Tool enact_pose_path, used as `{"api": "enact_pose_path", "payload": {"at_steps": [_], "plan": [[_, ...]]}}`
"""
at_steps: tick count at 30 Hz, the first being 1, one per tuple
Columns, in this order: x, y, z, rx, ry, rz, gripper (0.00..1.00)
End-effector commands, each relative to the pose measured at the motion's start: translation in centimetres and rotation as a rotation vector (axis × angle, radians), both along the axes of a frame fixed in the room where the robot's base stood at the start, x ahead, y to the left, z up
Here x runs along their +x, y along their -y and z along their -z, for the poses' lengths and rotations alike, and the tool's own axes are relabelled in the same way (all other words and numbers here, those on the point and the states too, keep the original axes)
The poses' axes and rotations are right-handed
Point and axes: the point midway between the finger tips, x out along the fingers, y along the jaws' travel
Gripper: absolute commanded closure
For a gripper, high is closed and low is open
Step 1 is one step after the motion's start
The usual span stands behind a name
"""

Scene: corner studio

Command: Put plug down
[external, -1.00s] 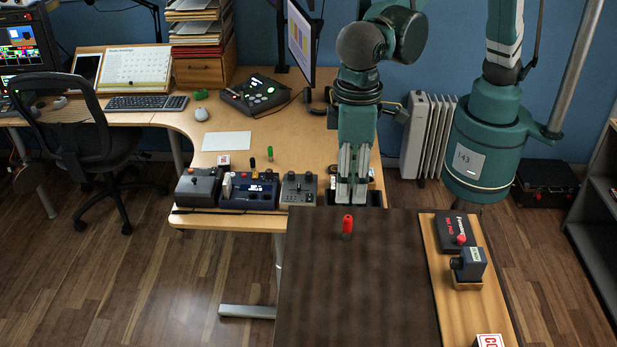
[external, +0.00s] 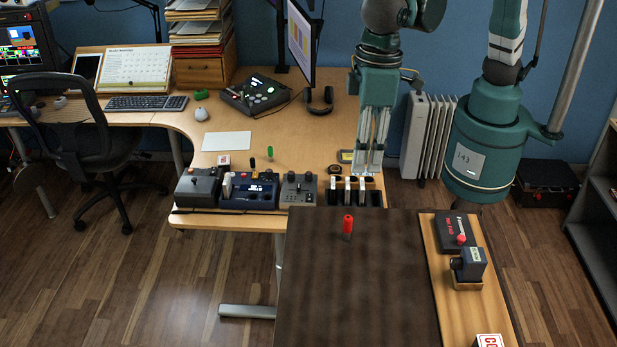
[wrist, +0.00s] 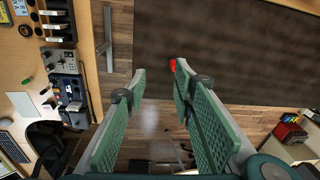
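A red plug-like piece (external: 348,224) with a dark lower part stands upright on the dark brown tabletop (external: 350,290), near its back edge. In the wrist view, a bit of red (wrist: 172,66) shows beside my right-hand fingertip, partly hidden by it. My gripper (external: 369,172) hangs above the desk behind the dark tabletop, pointing down, apart from the red piece. In the wrist view, the two green fingers of my gripper (wrist: 160,73) are spread apart with nothing between them.
A black rack with white-topped pieces (external: 354,192) sits under my gripper at the desk edge, left of which stand several control boxes (external: 248,191). A wooden strip (external: 467,310) on the right holds a dark box (external: 468,265). The dark tabletop is otherwise clear.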

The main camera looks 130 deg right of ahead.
Motion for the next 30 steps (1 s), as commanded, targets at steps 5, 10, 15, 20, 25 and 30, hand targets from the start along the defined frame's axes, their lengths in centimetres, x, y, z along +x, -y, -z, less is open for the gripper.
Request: {"api": "enact_pose_path", "payload": {"at_steps": [5,10,15,20,25,30], "plan": [[-3.3,0.8,-1.9,-0.003,0.042,-0.05,0.74],[-6.2,1.4,-3.4,-0.009,0.082,-0.1,0.74],[-9.3,2.0,-4.6,-0.017,0.121,-0.148,0.74],[-12.2,2.6,-5.4,-0.027,0.157,-0.194,0.74],[-15.3,3.1,-6.0,-0.04,0.196,-0.243,0.74],[-18.4,3.6,-6.4,-0.054,0.236,-0.291,0.74]]}}
